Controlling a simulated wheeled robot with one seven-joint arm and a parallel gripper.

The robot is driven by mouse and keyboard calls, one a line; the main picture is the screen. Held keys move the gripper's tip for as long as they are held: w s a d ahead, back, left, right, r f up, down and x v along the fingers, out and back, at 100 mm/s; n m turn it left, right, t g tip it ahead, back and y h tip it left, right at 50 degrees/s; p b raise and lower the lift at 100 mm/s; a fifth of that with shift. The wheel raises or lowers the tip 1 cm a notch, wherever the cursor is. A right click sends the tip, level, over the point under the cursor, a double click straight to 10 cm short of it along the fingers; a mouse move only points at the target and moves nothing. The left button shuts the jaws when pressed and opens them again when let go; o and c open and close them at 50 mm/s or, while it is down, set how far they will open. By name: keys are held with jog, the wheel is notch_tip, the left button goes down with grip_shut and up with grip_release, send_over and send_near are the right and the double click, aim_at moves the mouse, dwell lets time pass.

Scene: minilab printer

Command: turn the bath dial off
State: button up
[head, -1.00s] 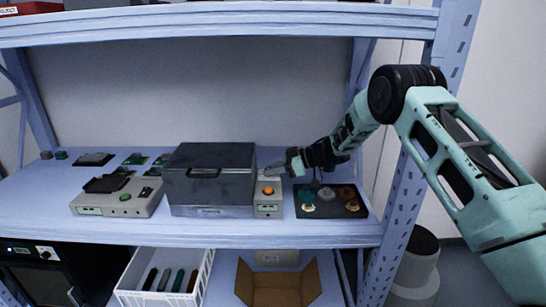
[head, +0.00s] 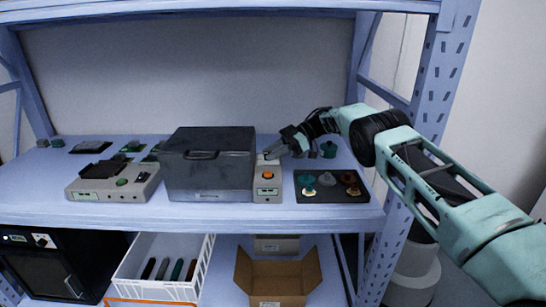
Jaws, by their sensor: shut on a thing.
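The bath is a dark grey lidded box (head: 208,168) with a front handle, lid closed, in the middle of the shelf. A narrow beige control unit (head: 267,191) stands against its right side, with an orange button (head: 268,175) on its sloped top and a small display on its front. My gripper (head: 272,154) reaches in from the right to the rear top of this unit, behind the orange button. It is shut on a small part there, seemingly the bath dial, which the fingers mostly hide. The dial's setting cannot be read.
A black tray (head: 311,195) with several small knob-like parts lies to the right. A green part (head: 328,149) stands behind it. A beige device (head: 112,186) is left of the bath. A white bin (head: 136,287) and an open cardboard box (head: 277,287) sit below.

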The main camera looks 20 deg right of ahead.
dwell(0.7)
jog(key=o, duration=1)
notch_tip(320, 180, up, 10)
